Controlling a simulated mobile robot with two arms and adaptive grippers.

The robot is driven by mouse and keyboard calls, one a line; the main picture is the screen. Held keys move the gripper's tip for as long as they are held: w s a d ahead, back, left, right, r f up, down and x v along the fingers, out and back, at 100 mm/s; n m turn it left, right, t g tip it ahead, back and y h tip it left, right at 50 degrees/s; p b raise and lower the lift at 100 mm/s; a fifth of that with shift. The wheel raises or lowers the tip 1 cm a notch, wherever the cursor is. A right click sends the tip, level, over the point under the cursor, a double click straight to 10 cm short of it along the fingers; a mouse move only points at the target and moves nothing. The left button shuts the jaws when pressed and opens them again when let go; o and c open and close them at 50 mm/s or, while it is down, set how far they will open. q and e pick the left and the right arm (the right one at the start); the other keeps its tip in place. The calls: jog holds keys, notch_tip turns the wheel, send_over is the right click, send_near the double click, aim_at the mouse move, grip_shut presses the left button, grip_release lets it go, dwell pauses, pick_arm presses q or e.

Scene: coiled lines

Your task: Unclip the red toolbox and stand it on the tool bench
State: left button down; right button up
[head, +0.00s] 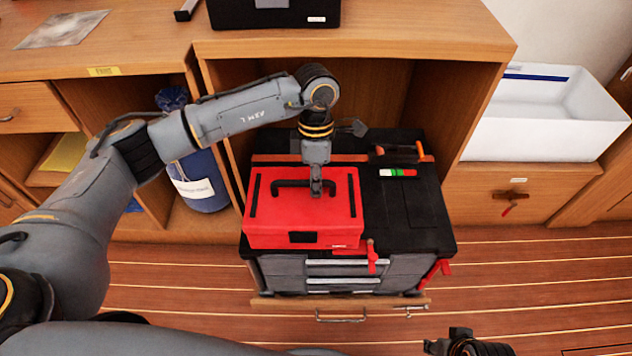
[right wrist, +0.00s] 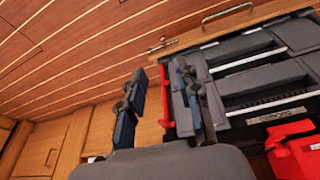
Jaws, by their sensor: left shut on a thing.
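The red toolbox (head: 280,222) sits on or just over the black top of a drawer chest (head: 420,215). Its dark carry handle (head: 285,184) is on the lid. My left gripper (head: 316,188) comes down from above and is shut on the handle, hiding its right part. A red clip (head: 372,256) is at the chest's front edge, near the toolbox's front right corner; another red clip (head: 440,270) sticks out at the chest's right corner. My right gripper (head: 468,345) is low at the front right; its fingers (right wrist: 158,108) are apart and empty in the right wrist view.
The wooden bench (head: 420,35) spans the back, with a black case (head: 270,12) on it. The chest stands before an open bay. A blue container (head: 200,182) stands left of it. A white bin (head: 540,125) is on the right. Small tools (head: 400,152) lie on the chest.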

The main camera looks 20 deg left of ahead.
pick_arm(q)
jog(key=shift+r, duration=0.2)
pick_arm(e)
jog(key=shift+w+r, duration=0.1)
jog(key=shift+r, duration=0.05)
